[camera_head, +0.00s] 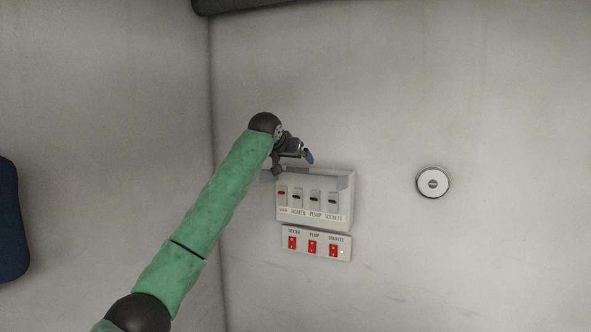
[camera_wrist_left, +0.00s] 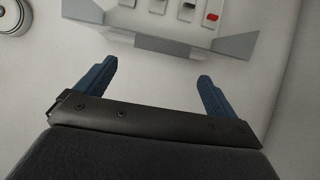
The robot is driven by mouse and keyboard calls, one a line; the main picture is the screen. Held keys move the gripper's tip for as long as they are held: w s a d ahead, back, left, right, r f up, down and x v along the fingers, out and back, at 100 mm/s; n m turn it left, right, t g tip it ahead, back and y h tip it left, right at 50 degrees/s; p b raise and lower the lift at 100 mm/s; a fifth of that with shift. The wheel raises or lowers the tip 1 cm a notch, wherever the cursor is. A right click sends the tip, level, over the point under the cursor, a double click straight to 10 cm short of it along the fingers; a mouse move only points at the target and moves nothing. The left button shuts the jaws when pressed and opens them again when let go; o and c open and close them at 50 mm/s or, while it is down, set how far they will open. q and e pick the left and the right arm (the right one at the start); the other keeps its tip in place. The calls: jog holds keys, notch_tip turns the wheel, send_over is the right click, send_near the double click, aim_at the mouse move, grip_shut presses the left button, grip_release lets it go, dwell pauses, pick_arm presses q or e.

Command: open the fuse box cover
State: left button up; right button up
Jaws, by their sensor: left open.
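The fuse box (camera_head: 350,208) is a pale box on the wall, with a row of small breakers behind its front. Grey, flap-like parts run along its upper edge; I cannot tell which belong to the cover, or how far the cover is open. In the left wrist view the box (camera_wrist_left: 237,45) shows upside down at the top. My left gripper (camera_head: 308,157) is just above the box's top edge, with blue fingertips. In the wrist view the fingers of my left gripper (camera_wrist_left: 156,74) are spread, with nothing between them. My right gripper is out of view.
A switch panel (camera_head: 302,254) with several red rocker switches sits directly under the box. A round white fitting (camera_head: 432,183) is on the wall to the right. A wall corner is left of the box. A dark blue object (camera_head: 12,220) is at the left edge.

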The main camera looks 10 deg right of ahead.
pick_arm(q)
jog(key=shift+b+v, duration=0.5)
jog(key=shift+v, duration=1.05)
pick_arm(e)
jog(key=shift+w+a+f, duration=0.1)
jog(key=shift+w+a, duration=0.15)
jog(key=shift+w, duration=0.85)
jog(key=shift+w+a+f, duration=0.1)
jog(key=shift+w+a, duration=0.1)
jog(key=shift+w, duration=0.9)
